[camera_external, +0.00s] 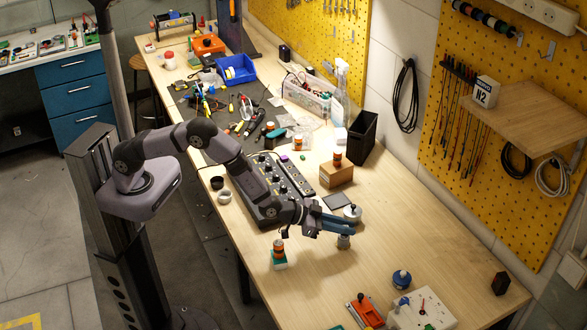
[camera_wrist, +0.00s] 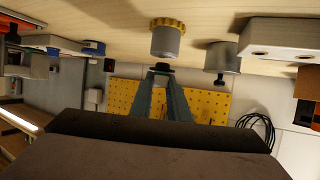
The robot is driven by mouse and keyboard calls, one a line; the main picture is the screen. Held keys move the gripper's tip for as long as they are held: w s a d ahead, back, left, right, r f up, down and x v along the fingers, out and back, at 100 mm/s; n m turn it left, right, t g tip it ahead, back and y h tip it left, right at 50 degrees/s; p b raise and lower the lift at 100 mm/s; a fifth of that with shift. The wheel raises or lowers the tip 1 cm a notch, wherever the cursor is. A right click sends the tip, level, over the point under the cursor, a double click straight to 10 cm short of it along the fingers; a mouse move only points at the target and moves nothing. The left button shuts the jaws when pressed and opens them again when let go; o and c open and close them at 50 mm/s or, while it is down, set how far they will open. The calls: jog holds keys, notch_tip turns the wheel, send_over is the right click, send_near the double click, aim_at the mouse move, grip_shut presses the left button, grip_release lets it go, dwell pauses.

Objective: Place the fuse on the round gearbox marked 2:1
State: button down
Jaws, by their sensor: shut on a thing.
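My gripper (camera_external: 353,230) is shut at the middle of the bench. In the wrist view its fingertips (camera_wrist: 162,70) meet at the dark top of a grey cylinder with a yellow ribbed ring, which appears to be the fuse (camera_wrist: 168,42). The fuse (camera_external: 343,242) shows upright just below the fingers in the outside view; whether it touches the bench is unclear. A round grey piece with a dark knob (camera_external: 352,214), possibly the round gearbox, stands just behind the fingers. It seems to show at right in the wrist view (camera_wrist: 222,57). No 2:1 mark is legible.
An orange cylinder on a green block (camera_external: 279,262) stands left of the gripper. A wooden block (camera_external: 337,175) and a black bin (camera_external: 362,137) stand behind. A blue knobbed piece (camera_external: 401,279) and a white box (camera_external: 422,311) are at front right. Bare bench lies between.

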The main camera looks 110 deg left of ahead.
jog(key=shift+f, duration=0.35)
jog(key=shift+f, duration=0.2)
jog(key=c, duration=1.7)
grip_release()
jog(key=shift+r, duration=0.15)
jog(key=shift+r, duration=0.15)
jog(key=shift+s+d+r, duration=0.1)
jog(key=shift+s+d, duration=0.15)
jog(key=shift+s, duration=0.25)
jog(key=b+v, duration=0.3)
jog(key=v, duration=0.8)
jog(key=shift+a+r, duration=0.1)
